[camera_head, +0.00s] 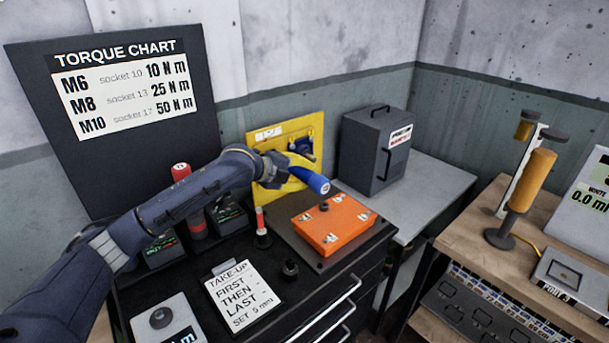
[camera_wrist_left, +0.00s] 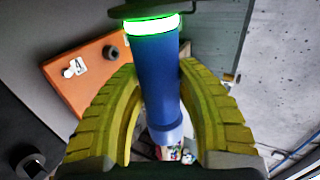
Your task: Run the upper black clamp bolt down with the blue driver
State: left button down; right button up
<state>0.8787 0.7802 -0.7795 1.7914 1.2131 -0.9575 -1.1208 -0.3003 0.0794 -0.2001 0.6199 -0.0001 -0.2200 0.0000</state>
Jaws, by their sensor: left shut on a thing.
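The blue driver (camera_head: 309,179) is held in my left gripper (camera_head: 286,164), over the back of the orange block (camera_head: 334,226). In the left wrist view the blue driver (camera_wrist_left: 158,85) lies between my yellow fingers (camera_wrist_left: 157,100), with a glowing green ring (camera_wrist_left: 153,25) near its far end. The driver is tilted. The orange block (camera_wrist_left: 85,72) shows beside it there, apart from the driver's handle. A small black bolt head (camera_head: 324,207) shows on the block's top; I cannot tell if it is the upper clamp bolt. The driver's working tip is not clearly seen. My right gripper is not in view.
A yellow panel (camera_head: 312,126) stands behind the block. Red-topped drivers (camera_head: 181,172) stand to the left. A white take-up card (camera_head: 243,296) and a black knob (camera_head: 290,269) lie in front. A grey case (camera_head: 366,150) stands at the right.

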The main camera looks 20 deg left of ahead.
aim_at(307, 177)
pick_arm(q)
jog(key=shift+w+a+r, duration=0.2)
jog(key=shift+w+a, duration=0.3)
jog(key=shift+a, duration=0.3)
dwell(1.9)
jog(key=shift+d, duration=0.1)
jog(key=shift+s+d, duration=0.7)
jog(key=shift+d, duration=0.3)
jog(key=shift+s+d, duration=0.65)
jog(key=shift+d, duration=0.3)
jog(key=shift+s+d, duration=0.1)
jog(key=shift+d, duration=0.1)
